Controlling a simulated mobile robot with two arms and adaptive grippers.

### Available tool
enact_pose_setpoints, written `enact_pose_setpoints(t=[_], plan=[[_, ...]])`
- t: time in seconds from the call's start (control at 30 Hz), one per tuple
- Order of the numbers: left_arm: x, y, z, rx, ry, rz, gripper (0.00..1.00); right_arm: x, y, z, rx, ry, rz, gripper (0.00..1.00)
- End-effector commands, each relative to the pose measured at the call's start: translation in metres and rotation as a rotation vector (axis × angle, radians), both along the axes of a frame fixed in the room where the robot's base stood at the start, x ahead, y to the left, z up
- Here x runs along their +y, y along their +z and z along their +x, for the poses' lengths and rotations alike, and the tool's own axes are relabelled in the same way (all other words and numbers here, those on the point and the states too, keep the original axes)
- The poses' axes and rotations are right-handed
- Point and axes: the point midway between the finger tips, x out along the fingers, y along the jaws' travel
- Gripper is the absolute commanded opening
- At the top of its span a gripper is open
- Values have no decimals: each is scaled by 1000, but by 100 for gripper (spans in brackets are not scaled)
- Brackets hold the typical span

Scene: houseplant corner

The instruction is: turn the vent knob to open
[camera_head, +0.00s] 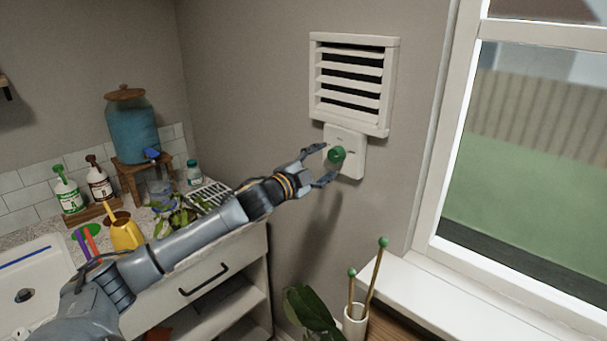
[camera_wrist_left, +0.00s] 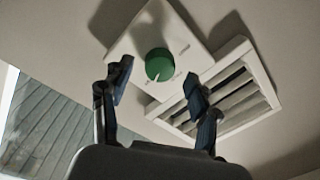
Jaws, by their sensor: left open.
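The green vent knob (camera_head: 336,154) sits on a white wall plate (camera_head: 352,140) just below the white slatted vent (camera_head: 352,82). My left gripper (camera_head: 322,164) is open at the knob, one finger above and one below it in the head view. In the left wrist view the green knob (camera_wrist_left: 159,65) shows between the two fingertips of the left gripper (camera_wrist_left: 155,82), with a gap on each side. A pale pointer mark shows on the knob's edge there. The vent slats (camera_wrist_left: 225,92) stand with dark gaps between them. My right gripper is not in view.
A window (camera_head: 520,150) and white sill (camera_head: 450,310) are on the right. A white pot with green-tipped stakes (camera_head: 355,325) and a leafy plant (camera_head: 312,308) stand below. The counter at left holds a blue dispenser (camera_head: 134,132), bottles and a yellow watering can (camera_head: 126,234).

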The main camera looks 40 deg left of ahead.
Motion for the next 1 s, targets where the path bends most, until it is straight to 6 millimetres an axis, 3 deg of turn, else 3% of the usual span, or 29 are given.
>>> enact_pose_setpoints(t=[0.6, 1.0], plan=[[4, -5, -79, 3, -1, 1, 60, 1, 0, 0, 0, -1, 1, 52], [5, -4, -95, -1, -2, 2, 60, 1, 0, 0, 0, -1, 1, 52]])
